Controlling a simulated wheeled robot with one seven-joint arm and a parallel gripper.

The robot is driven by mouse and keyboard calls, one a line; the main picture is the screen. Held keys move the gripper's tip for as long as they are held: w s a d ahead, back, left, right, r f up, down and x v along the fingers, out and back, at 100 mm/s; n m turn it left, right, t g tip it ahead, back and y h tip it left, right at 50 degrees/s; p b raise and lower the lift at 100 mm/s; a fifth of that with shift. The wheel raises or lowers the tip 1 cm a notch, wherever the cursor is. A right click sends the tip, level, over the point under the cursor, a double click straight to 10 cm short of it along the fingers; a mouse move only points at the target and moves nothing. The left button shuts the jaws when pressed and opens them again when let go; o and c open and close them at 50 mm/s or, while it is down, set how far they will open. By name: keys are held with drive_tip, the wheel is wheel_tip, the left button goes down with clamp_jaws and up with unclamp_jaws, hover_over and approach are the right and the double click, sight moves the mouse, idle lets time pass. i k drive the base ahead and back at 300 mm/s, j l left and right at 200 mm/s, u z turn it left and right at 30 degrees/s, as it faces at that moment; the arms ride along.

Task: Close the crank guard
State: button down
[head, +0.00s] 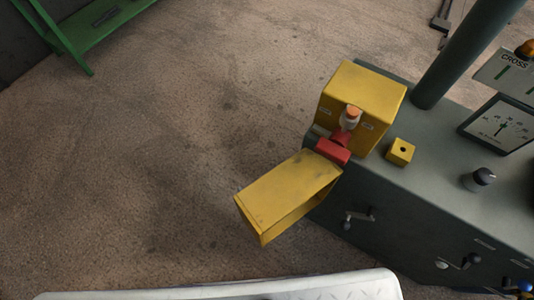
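The crank guard appears to be the yellow open-sided cover (288,190) that juts out to the lower left from the end of the grey machine. It is swung open, away from the yellow box-shaped housing (362,90) on the machine top. A red part (333,151) sits between the cover and the housing. A pale knob with an orange top (351,116) stands in front of the housing beside the red part. How the cover is hinged is hard to tell. My gripper is not in view.
The grey machine (420,205) carries a small yellow block (400,151), a black knob (479,179), a dial gauge (500,125), a thick green-grey post (462,50) and small front cranks (360,216). A green rack (92,30) stands upper left. The brown floor between is clear.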

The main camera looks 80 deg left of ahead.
sight(272, 204)
drive_tip(key=k+u, duration=0.25)
drive_tip(key=u, duration=0.15)
drive_tip(key=k+j+u, duration=0.1)
drive_tip(key=u, duration=0.3)
drive_tip(key=k+j+u, duration=0.15)
drive_tip(key=j, duration=0.35)
drive_tip(key=k+j+u, duration=0.15)
drive_tip(key=j, duration=0.35)
drive_tip(key=j+u, duration=0.15)
drive_tip(key=j, duration=0.35)
drive_tip(key=k+j+u, duration=0.4)
